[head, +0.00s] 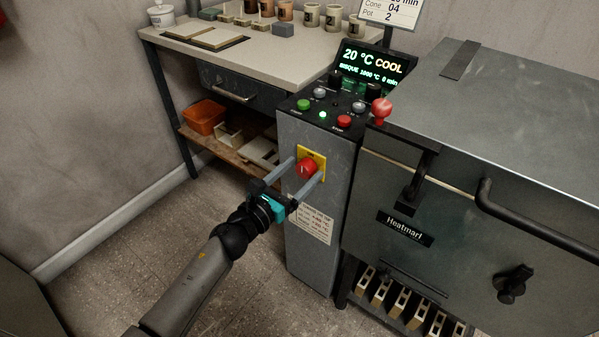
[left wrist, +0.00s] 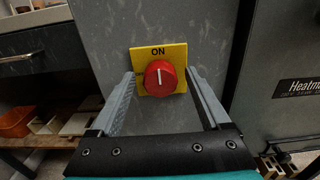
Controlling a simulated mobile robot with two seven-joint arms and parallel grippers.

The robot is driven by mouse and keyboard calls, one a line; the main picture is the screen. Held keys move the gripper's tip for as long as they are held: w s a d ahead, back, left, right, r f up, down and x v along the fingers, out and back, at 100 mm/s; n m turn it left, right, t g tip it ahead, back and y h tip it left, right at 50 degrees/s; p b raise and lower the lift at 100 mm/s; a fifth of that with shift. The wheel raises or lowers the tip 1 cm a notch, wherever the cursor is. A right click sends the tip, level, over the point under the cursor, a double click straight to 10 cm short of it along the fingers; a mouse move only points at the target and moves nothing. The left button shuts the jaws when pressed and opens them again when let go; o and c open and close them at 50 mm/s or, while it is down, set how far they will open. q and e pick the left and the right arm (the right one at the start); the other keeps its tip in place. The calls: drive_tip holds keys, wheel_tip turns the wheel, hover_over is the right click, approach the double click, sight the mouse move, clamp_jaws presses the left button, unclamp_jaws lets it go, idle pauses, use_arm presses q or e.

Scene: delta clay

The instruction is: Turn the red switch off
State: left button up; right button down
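The red switch (head: 307,168) is a round knob on a yellow plate (head: 320,158) on the front of a grey control pedestal. In the left wrist view the red switch (left wrist: 160,78) has a white mark pointing up toward the word ON on the yellow plate (left wrist: 142,52). My left gripper (head: 302,170) is open in front of the knob, one finger on each side of it. In the left wrist view the fingers of my left gripper (left wrist: 160,82) stand apart from the knob, with gaps on both sides. My right gripper is in neither view.
The pedestal top has a green button (head: 303,105), a red button (head: 344,121) and a lit display (head: 371,67). A workbench (head: 270,60) with pots stands behind. The floor (head: 130,260) at left is clear.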

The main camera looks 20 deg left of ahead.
use_arm(q)
clamp_jaws()
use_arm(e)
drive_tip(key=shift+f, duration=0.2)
